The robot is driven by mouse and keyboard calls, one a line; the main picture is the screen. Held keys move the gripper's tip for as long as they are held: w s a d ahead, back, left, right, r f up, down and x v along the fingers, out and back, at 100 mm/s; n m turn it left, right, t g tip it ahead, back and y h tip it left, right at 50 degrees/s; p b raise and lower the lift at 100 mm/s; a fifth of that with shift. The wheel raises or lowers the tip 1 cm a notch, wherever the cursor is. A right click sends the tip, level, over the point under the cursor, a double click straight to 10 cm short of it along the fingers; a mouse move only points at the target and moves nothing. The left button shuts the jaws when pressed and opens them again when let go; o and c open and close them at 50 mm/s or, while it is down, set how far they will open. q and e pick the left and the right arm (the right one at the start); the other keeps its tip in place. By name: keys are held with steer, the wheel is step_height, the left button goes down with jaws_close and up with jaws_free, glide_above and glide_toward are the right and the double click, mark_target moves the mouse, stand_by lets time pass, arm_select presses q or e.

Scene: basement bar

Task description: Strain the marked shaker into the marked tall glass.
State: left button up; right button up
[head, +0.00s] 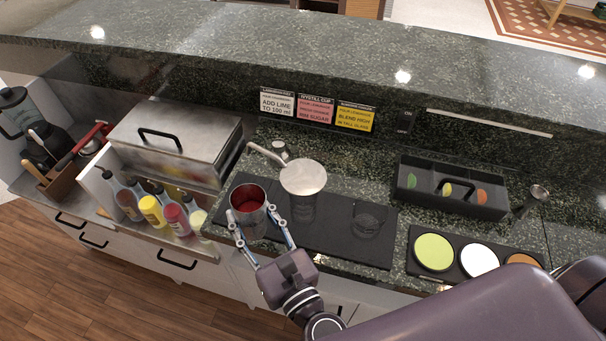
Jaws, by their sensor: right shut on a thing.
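My right gripper (254,222) is shut on a metal shaker tin (247,213), with a finger on each side of it. The tin is close to upright, and red contents show inside its open top. To its right, a round pale metal piece with a handle, which looks like a strainer (303,177), appears over a tall clear glass (302,208). I cannot tell whether it rests on the rim. A shorter clear glass (367,222) stands further right on the dark mat (338,240). I see no clear marks on the vessels. My left gripper is not in view.
Several squeeze bottles (151,211) and a lidded steel box (178,135) are on the left. A black garnish tray (450,203) and a holder with colored discs (480,260) are on the right. Recipe cards (315,109) stand behind, below the raised counter (300,50).

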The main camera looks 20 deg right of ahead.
mark_target(260, 187)
steer(key=shift+d+r+m, duration=0.25)
steer(key=shift+r+m, duration=0.05)
steer(key=shift+m, duration=0.5)
steer(key=shift+w+d+r+m+p, duration=0.1)
steer(key=shift+d+r+m+p, duration=0.15)
steer(key=shift+r+m+p, duration=0.45)
steer(key=r+m+p, duration=0.1)
steer(key=r+p, duration=0.1)
steer(key=r, duration=0.1)
steer(key=d+r+m+p, duration=0.1)
steer(key=r+p, duration=0.1)
steer(key=r+m+p, duration=0.1)
steer(key=r+p, duration=0.1)
steer(key=r, duration=0.1)
steer(key=shift+w+d+r+m, duration=0.2)
steer(key=shift+d+r+m, duration=0.1)
steer(key=shift+d, duration=0.1)
steer(key=shift+d+f+m, duration=0.15)
steer(key=shift+m, duration=0.35)
steer(key=shift+f+m+b, duration=0.15)
steer(key=shift+m+b, duration=0.25)
steer(key=shift+b, duration=0.15)
steer(key=shift+f+m+b, duration=0.1)
steer(key=shift+m+b, duration=0.4)
steer(key=shift+m, duration=0.5)
steer(key=shift+f+m+b, duration=0.7)
steer(key=shift+f+b, duration=0.05)
steer(key=shift+b, duration=0.15)
steer(key=shift+f, duration=0.15)
